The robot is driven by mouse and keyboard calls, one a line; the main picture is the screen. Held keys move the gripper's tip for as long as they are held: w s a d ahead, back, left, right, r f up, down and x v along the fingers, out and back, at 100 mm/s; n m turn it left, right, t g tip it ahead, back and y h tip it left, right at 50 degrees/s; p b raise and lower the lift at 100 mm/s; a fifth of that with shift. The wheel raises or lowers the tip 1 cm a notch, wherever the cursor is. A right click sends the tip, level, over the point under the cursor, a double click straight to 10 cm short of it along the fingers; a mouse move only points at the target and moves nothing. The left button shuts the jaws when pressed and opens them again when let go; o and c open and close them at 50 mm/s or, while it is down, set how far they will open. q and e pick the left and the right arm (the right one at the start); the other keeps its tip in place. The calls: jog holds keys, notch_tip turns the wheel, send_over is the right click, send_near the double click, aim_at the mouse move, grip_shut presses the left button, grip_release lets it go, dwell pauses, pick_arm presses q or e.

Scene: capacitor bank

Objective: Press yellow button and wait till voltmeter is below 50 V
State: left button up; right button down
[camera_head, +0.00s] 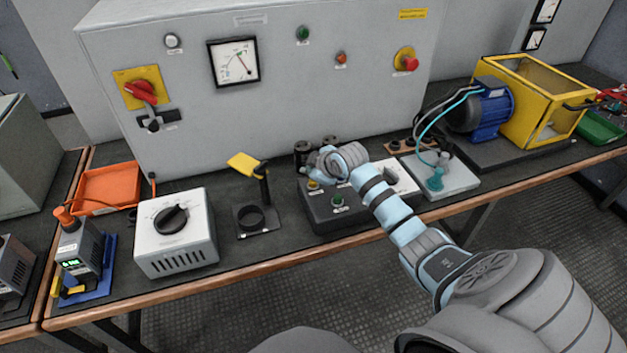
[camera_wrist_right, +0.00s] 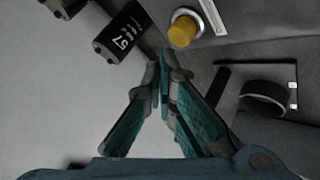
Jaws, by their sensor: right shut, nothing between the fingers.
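The yellow button (camera_head: 313,184) is on top of a dark control box (camera_head: 325,212) on the bench. My right gripper (camera_head: 306,172) is beside and above it, seen from behind the arm. In the right wrist view the yellow button (camera_wrist_right: 182,31) sits in a silver ring, just beyond the closed teal fingertips (camera_wrist_right: 163,66), with a visible gap in the picture. The right gripper is shut and empty. The voltmeter (camera_head: 233,62) is a square white dial on the grey cabinet. My left gripper is not in view.
Black capacitors (camera_head: 302,152) stand behind the control box; one labelled 57 shows in the wrist view (camera_wrist_right: 122,33). A green button (camera_head: 338,200) is on the box's front. A stand with a yellow flag-like piece (camera_head: 243,164) is to the left. A blue motor (camera_head: 487,110) stands right.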

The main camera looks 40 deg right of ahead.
aim_at(311, 182)
jog(key=shift+f, duration=0.1)
dwell(0.5)
jog(key=shift+f, duration=0.35)
jog(key=shift+f+b, duration=0.55)
jog(key=shift+f, duration=0.4)
dwell(0.9)
jog(key=shift+r+p, duration=1.4)
jog(key=shift+p, duration=0.15)
notch_tip(311, 182, up, 5)
jog(key=p, duration=0.5)
jog(key=shift+r+p, duration=0.1)
jog(key=shift+p, duration=0.2)
